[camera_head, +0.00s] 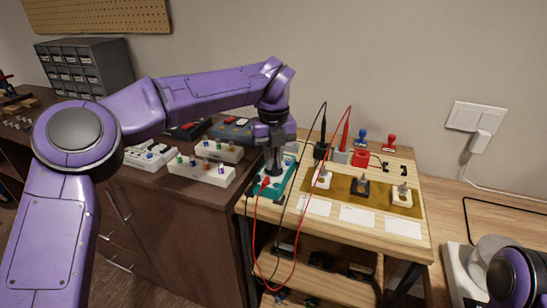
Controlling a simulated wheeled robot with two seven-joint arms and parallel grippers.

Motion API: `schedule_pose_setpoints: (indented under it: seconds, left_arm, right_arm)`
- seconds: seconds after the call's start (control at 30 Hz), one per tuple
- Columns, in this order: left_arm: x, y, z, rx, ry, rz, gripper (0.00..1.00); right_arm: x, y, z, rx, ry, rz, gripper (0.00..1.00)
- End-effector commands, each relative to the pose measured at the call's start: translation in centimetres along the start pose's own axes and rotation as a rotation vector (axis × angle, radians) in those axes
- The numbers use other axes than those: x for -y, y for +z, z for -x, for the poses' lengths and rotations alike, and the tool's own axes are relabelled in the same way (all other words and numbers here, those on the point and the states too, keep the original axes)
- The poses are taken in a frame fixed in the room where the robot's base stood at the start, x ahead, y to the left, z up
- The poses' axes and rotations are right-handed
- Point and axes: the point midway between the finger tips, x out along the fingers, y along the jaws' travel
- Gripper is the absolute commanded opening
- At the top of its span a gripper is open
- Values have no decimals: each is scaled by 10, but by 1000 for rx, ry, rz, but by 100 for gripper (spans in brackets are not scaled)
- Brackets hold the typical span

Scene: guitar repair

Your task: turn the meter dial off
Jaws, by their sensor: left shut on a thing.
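The meter (287,182) is a teal-cased unit lying at the left end of the light wooden bench, with a red and a black lead running from its lower end. My left gripper (273,172) reaches down from above onto the meter's face. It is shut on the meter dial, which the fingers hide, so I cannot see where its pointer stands. My right gripper is not in view; only a purple part of my right arm shows at the bottom right corner.
Red and black probes (345,135) stand in holders behind the meter. A brass-coloured strip (341,187) with several fixtures and white labels (357,216) lies to its right. White boxes with coloured knobs (202,172) sit on the dark cabinet at left. Leads hang over the bench's front edge.

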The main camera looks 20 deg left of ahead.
Motion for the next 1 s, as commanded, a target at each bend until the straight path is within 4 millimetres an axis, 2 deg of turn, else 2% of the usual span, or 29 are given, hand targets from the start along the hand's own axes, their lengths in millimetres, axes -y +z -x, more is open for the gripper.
schedule_pose_setpoints:
  seconds: [0.17, 0.6, 1.0]
  left_arm:
    - [0, 0, 4, 0, 0, -73, 0]
    - [1, 0, 5, 0, 0, -391, 0]
    - [2, 0, 2, 1, -1, -568, 0]
  right_arm:
    - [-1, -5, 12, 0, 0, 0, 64]
    - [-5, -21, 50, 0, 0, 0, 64]
    - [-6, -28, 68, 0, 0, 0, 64]
